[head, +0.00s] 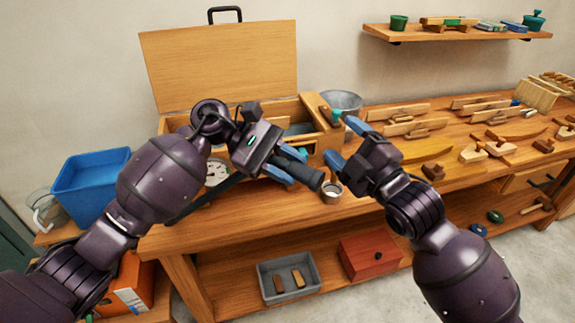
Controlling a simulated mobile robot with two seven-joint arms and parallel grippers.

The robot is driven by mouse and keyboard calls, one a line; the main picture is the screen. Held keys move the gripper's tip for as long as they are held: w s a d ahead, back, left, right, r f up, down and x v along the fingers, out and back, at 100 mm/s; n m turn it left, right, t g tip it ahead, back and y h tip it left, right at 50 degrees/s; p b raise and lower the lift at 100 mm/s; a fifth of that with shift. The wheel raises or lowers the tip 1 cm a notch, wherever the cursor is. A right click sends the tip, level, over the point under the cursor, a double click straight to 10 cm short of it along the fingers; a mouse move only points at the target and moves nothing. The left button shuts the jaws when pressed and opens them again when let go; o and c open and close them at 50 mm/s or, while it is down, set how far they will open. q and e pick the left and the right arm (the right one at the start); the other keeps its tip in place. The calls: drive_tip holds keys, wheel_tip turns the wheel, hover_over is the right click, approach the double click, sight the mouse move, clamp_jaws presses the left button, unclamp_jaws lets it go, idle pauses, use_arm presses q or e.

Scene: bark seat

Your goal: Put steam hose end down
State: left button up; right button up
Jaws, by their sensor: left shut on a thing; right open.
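My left gripper (287,165) is shut on the steam hose end (306,176), a dark cylinder held above the front of the workbench (230,219). The hose end points to the right and slightly down. A thin dark length, possibly the hose, runs from near this gripper down to the left; my arm hides part of it. My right gripper (346,142) is open and empty, its blue fingers just right of the hose end. A small round metal cup or ring (332,196) sits just beyond the hose end's tip; I cannot tell whether they touch.
An open wooden chest (225,65) stands behind my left gripper, with a grey bucket (345,100) to its right. Wooden tools and pieces cover the bench's right side. A blue bin (90,180) stands left. A grey tray (290,283) and red box (373,257) are below.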

drive_tip(key=s+d+f+m+h, duration=0.1)
drive_tip(key=d+f+m+h, duration=0.15)
drive_tip(key=f, duration=0.25)
drive_tip(key=s+d+f+m+h, duration=0.1)
drive_tip(key=d+f+m, duration=0.25)
drive_tip(key=f, duration=0.25)
drive_tip(key=s+d+f+m+g+h, duration=0.2)
drive_tip(key=s+d+f+m, duration=0.1)
drive_tip(key=s+f, duration=0.3)
drive_tip(key=s+d+f+m+g+h, duration=0.1)
drive_tip(key=s+f+m, duration=0.4)
drive_tip(key=f, duration=0.5)
drive_tip(key=s+d+f+m+g+h, duration=0.2)
drive_tip(key=s+d+f+m+h, duration=0.2)
drive_tip(key=s+f, duration=0.4)
drive_tip(key=shift+s+d+f+m+g, duration=0.15)
drive_tip(key=shift+d+f+m+g, duration=0.15)
drive_tip(key=shift+d+f, duration=0.4)
